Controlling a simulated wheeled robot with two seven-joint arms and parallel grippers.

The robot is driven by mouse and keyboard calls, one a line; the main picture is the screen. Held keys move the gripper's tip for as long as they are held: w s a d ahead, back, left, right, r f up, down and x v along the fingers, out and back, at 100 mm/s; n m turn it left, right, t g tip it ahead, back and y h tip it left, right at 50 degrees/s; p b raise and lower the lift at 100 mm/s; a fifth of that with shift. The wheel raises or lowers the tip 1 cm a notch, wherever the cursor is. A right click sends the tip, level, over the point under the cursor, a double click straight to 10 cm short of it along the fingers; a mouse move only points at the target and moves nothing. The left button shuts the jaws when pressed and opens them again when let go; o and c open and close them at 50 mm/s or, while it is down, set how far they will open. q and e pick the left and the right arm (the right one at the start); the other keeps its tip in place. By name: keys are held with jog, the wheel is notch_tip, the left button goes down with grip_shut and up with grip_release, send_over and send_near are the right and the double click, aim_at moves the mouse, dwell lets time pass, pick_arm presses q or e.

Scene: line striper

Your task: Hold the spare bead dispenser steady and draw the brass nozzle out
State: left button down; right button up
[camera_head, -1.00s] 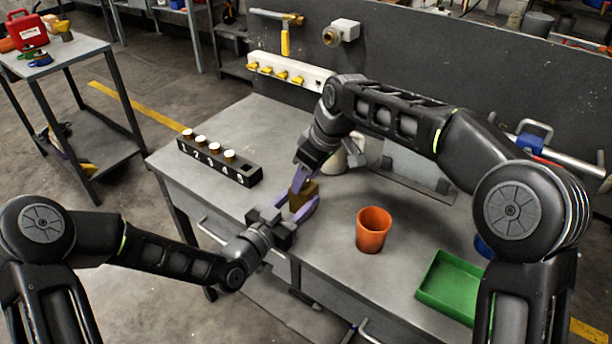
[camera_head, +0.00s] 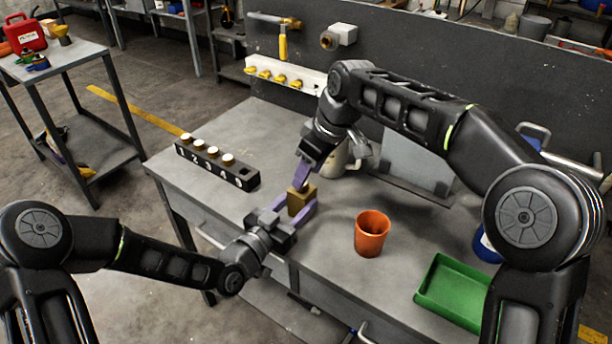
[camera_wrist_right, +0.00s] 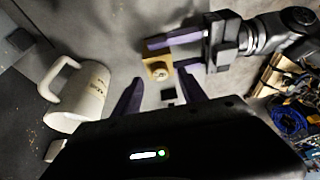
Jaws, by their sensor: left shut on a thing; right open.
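The bead dispenser, a tan-brown block (camera_head: 300,202), is gripped between the purple fingers of my left gripper (camera_head: 301,212) above the front of the grey bench. In the right wrist view the block (camera_wrist_right: 154,52) has a small round pale-brass end (camera_wrist_right: 159,73), apparently the nozzle, facing the camera. My right gripper (camera_head: 303,176) is open just above the block, its fingers partly overlapping the block's top in the head view. In the right wrist view its two fingers (camera_wrist_right: 160,93) stand apart with nothing between them, and the round end lies just beyond the tips.
A black numbered rack (camera_head: 217,168) with several white-topped pieces stands at the bench's left. An orange cup (camera_head: 372,234) and green tray (camera_head: 455,291) stand to the right. A white mug (camera_wrist_right: 85,97) is close to my right gripper.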

jog(key=shift+v, duration=2.25)
jog(key=shift+v, duration=1.1)
jog(key=shift+f, duration=0.1)
jog(key=shift+x, duration=4.9)
grip_shut()
